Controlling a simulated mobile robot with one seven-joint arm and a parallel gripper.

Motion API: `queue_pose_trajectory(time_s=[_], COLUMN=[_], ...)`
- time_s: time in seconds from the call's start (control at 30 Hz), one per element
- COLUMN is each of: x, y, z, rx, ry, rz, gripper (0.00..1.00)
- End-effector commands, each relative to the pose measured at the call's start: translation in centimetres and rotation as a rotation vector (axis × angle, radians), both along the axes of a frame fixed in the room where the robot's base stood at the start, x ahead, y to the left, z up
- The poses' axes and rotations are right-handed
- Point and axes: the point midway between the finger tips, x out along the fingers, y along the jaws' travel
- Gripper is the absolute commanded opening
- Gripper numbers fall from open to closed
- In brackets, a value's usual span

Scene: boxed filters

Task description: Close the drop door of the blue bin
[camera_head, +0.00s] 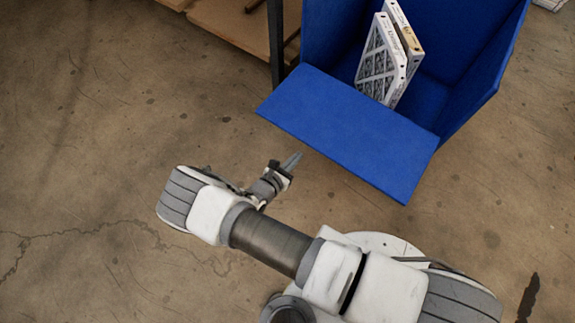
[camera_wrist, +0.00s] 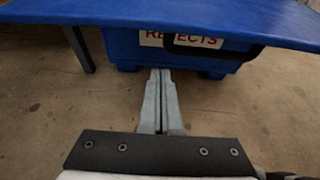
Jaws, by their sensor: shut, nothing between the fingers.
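The blue bin (camera_head: 465,55) stands at the upper right in the head view. Its drop door (camera_head: 350,130) hangs open, folded outward as a flat blue panel toward me. In the wrist view the door (camera_wrist: 190,18) spans the top, and the bin's front (camera_wrist: 125,50) below it carries a partly hidden "REJECTS" label (camera_wrist: 185,40) and a black handle (camera_wrist: 215,50). My gripper (camera_head: 294,160) is shut and empty, beside the door's near left edge in the head view. Its closed fingers (camera_wrist: 161,85) point toward the bin front, below the door, in the wrist view.
Boxed filters (camera_head: 385,60) stand inside the bin. A dark post (camera_head: 275,40) and brown boards (camera_head: 232,22) of a rack are left of the bin. Concrete floor (camera_head: 90,120) is open on the left.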

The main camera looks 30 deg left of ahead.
Motion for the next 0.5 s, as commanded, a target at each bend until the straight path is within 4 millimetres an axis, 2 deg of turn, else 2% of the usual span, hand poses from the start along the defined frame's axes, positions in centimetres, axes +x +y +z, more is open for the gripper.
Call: queue_pose_trajectory(time_s=[0.1, 0.2, 0.5], x=[2.5, 2.4, 2.5], y=[-0.2, 0.0, -0.2], z=[-1.4, 0.6, 2.9], rx=[0.0, 0.003, 0.001], ry=[-0.001, -0.001, 0.0], rz=[-0.002, 0.001, 0.0], gripper=[0.0, 0.0, 0.0])
